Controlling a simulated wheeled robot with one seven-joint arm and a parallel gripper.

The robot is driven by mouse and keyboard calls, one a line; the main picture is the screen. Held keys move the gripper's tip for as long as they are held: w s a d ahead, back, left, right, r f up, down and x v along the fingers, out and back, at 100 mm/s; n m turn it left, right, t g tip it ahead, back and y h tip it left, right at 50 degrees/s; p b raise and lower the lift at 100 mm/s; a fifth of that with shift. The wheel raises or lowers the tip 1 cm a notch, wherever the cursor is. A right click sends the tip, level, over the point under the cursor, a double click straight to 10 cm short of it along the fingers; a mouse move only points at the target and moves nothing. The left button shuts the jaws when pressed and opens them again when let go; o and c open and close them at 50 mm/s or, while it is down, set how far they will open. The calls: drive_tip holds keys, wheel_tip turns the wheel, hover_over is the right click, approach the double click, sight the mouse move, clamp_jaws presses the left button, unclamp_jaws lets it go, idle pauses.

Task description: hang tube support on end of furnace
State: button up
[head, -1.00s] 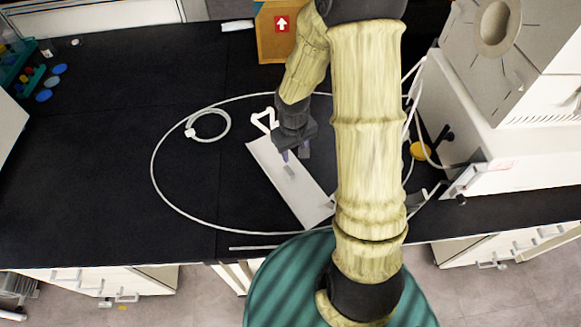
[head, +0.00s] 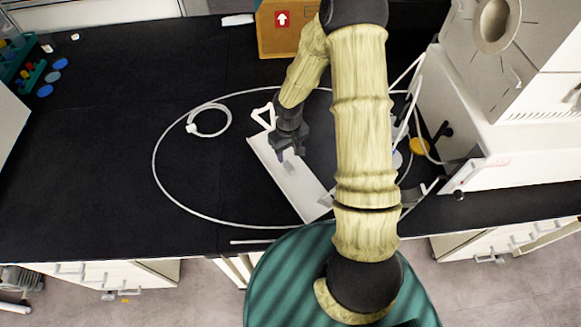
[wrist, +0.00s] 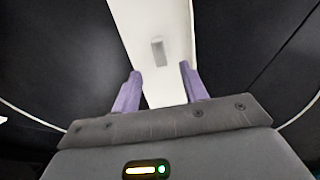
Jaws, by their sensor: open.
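The tube support looks to be the long white plate (head: 306,194) lying at a slant on the black bench, with a white triangular hook (head: 263,113) at its far end. My gripper (head: 287,157) is over the plate's middle, open and empty. In the wrist view the white plate (wrist: 156,24) runs between the two purple fingertips of my gripper (wrist: 158,78), and a small grey raised block stands on it ahead of them. The furnace (head: 497,70) is the pale box at the right, with a round port (head: 494,22) on its end. My arm hides part of the bench between them.
A thin white tube (head: 158,185) loops over the bench around the plate. A cardboard box (head: 277,40) stands at the back. A yellow round item (head: 418,146) lies by the furnace. Caps and a teal rack (head: 30,72) are at the far left.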

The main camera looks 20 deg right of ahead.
sight(289, 165)
drive_tip(key=shift+f+b, duration=3.05)
drive_tip(key=shift+f, duration=0.9)
drive_tip(key=shift+c, duration=0.4)
clamp_jaws()
drive_tip(key=shift+r, duration=0.15)
wheel_tip(289, 165, up, 7)
drive_tip(key=p, duration=0.6)
